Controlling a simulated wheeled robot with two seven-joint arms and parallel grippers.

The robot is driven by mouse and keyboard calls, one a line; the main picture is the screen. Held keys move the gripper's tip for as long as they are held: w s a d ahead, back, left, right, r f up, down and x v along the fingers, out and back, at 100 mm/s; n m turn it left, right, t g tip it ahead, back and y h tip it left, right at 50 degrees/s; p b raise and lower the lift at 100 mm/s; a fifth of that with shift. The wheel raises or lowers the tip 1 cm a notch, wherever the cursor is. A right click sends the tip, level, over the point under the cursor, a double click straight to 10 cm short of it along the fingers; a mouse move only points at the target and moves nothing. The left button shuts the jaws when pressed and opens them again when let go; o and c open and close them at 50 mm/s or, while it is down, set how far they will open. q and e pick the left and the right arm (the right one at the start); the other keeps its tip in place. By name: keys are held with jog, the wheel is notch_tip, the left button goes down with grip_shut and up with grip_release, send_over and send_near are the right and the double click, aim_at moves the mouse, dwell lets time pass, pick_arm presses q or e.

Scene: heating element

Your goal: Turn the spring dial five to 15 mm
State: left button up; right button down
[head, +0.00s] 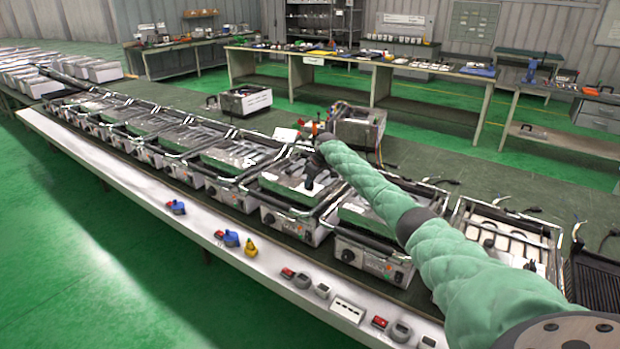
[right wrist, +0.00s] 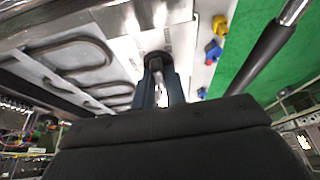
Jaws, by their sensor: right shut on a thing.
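My right arm reaches in from the lower right in the head view, and its dark gripper (head: 311,180) points down over one of the silver heating units (head: 290,222) in the row. In the right wrist view the two dark fingers of my right gripper (right wrist: 161,76) are close together, shut on a small dark round dial (right wrist: 155,58) against a pale metal plate (right wrist: 122,40). Its scale and number are too small or hidden to read, so I cannot tell its setting. Other front dials show as dark knobs (head: 348,256). My left gripper is not in view.
The white front ledge (head: 130,165) carries a blue piece (head: 231,238), a yellow piece (head: 250,247), and several red and grey pieces (head: 302,281). In the right wrist view curved heating rods (right wrist: 85,52) lie left of the fingers and a dark bar (right wrist: 262,55) runs on the right.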

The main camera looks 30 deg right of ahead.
jog(key=m+p, duration=0.1)
jog(key=m, duration=0.1)
jog(key=m+h+p, duration=0.2)
jog(key=m+p, duration=0.1)
jog(key=shift+a+r+m, duration=0.15)
jog(key=shift+r+m, duration=0.15)
jog(key=m+h+p, duration=0.2)
jog(key=m, duration=0.3)
jog(key=shift+w+a+f+p, duration=0.1)
jog(key=shift+p, duration=0.2)
jog(key=shift+m+g+h, duration=0.3)
jog(key=shift+m, duration=0.8)
jog(key=shift+m+g+h, duration=0.3)
jog(key=shift+m, duration=0.5)
jog(key=m, duration=0.2)
jog(key=shift+w+m+g+h, duration=0.1)
jog(key=shift+m+g+h, duration=0.2)
jog(key=shift+g, duration=0.1)
jog(key=shift+m, duration=0.6)
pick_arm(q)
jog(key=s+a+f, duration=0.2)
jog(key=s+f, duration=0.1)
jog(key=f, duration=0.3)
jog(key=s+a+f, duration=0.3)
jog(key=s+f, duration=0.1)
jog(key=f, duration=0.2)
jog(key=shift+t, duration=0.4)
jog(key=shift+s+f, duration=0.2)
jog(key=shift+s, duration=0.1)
